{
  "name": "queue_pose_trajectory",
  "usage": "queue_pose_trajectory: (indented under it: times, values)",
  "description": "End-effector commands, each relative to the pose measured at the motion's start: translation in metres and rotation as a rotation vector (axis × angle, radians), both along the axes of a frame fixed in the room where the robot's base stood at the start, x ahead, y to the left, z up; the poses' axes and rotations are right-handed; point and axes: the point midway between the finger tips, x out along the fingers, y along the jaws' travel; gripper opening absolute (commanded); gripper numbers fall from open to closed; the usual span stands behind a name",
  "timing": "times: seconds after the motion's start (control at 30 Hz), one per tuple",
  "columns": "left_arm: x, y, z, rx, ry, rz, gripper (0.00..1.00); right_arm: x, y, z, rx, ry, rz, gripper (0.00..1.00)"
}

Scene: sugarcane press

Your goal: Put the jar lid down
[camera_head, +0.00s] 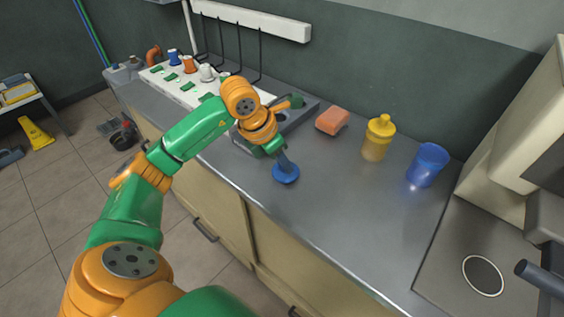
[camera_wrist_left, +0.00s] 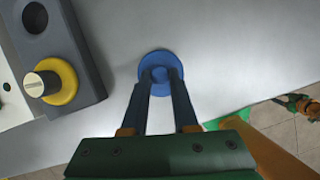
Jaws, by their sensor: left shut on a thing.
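The jar lid is a round blue disc with a raised knob in its middle (camera_head: 286,174). It shows near the front edge of the grey counter in the head view, and in the upper middle of the left wrist view (camera_wrist_left: 160,56). My left gripper (camera_head: 281,158) points down at it, its two dark fingers (camera_wrist_left: 160,80) shut on the knob from both sides. Whether the lid touches the counter or is just above it, I cannot tell. My right gripper is not in view.
A dark grey block with a yellow-ringed knob (camera_wrist_left: 52,82) lies beside the lid. A press-like machine (camera_head: 500,150) stands at right. Counter right of the lid is bare.

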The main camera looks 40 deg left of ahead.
Motion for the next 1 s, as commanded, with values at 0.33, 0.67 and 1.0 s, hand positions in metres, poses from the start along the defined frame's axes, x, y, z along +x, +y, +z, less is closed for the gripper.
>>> queue_pose_trajectory:
  times: [0.33, 0.67, 1.0]
  values:
    - [0.0, -0.001, -0.01, -0.001, -0.002, 0.0, 0.0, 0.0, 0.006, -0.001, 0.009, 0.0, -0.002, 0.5]
    - [0.0, -0.001, -0.012, -0.001, -0.002, 0.001, 0.57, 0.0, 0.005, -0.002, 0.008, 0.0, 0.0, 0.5]
    - [-0.009, 0.004, 0.02, 0.001, -0.007, 0.002, 0.57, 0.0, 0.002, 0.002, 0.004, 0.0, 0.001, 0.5]
